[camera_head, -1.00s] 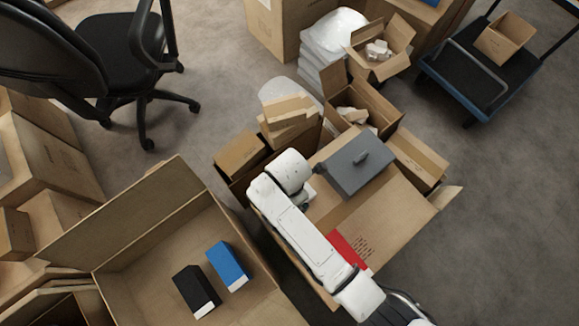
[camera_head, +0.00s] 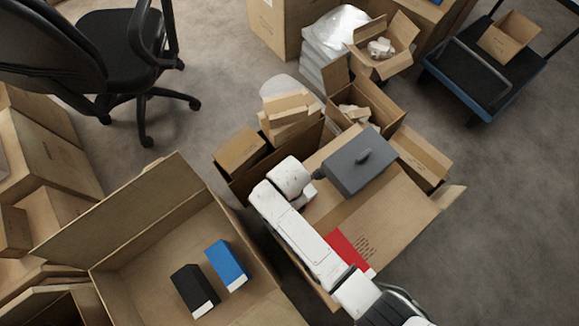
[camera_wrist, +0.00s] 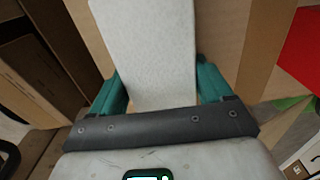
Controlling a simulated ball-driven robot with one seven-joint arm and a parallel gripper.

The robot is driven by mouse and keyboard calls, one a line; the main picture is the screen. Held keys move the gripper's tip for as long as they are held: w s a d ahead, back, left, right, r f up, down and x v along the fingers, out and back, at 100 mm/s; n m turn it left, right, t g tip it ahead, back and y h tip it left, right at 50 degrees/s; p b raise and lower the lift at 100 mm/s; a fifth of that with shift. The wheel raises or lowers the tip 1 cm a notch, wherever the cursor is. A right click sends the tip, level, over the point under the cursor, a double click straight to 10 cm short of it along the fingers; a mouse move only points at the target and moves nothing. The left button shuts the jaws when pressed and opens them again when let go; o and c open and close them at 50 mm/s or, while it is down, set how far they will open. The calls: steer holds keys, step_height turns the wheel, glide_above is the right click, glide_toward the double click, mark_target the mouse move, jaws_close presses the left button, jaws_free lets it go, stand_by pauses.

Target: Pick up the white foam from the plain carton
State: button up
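In the wrist view, the white foam (camera_wrist: 150,45) is a pale, speckled slab filling the gap between the two green fingers of my gripper (camera_wrist: 162,88). Both fingers meet its sides, and it extends past them to the top of the picture. In the head view, my white arm reaches over a brown carton (camera_head: 405,215), and my fingers are hidden beneath it. A small white bit shows beside the arm's end; I cannot tell whether it is foam. Which carton is the plain one is unclear.
An open carton (camera_head: 125,215) at the left holds a black box (camera_head: 192,292) and a blue box (camera_head: 227,264). Smaller cartons crowd behind.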

steer(key=c, duration=0.5)
steer(key=shift+o, duration=0.2)
